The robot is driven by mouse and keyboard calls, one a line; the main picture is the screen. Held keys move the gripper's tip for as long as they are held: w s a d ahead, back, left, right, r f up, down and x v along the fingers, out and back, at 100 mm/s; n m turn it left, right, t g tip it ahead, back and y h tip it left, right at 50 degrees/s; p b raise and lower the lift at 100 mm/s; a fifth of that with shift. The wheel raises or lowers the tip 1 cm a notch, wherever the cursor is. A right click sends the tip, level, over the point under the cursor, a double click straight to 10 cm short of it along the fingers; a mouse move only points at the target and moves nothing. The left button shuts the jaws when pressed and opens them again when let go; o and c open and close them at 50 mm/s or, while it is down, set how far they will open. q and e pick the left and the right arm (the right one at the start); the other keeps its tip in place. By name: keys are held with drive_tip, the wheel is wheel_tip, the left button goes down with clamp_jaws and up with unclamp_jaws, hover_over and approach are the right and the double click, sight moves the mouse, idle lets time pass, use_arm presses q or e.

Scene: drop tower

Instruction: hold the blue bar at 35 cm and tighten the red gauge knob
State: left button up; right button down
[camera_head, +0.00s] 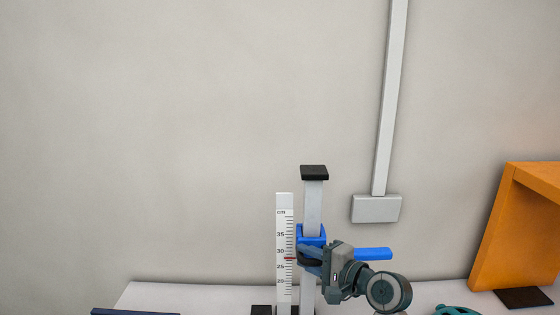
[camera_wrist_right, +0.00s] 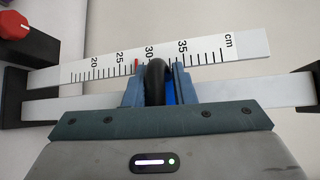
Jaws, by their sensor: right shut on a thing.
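The blue bar (camera_head: 373,254) juts right from a blue collar (camera_head: 312,234) on an upright pale post (camera_head: 313,205) with a black cap. My right gripper (camera_head: 311,262) is at the collar, its jaws shut on a rounded black part of the bar's carriage; this black part shows between the fingers in the wrist view (camera_wrist_right: 157,82). A white cm scale (camera_head: 284,212) stands left of the post. Its red pointer (camera_head: 290,258) sits at about 28, between 25 and 30. The red knob (camera_wrist_right: 14,25) shows at the wrist view's upper left, beyond my fingers. My left gripper is out of view.
A pale table (camera_head: 205,295) runs along the wall, with a dark blue edge (camera_head: 135,311) at lower left. An orange open box (camera_head: 497,230) stands at right. A teal thing (camera_head: 456,311) is cut off below. Space left of the scale is clear.

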drive_tip(key=shift+r, duration=0.4)
drive_tip(key=shift+r, duration=2.4)
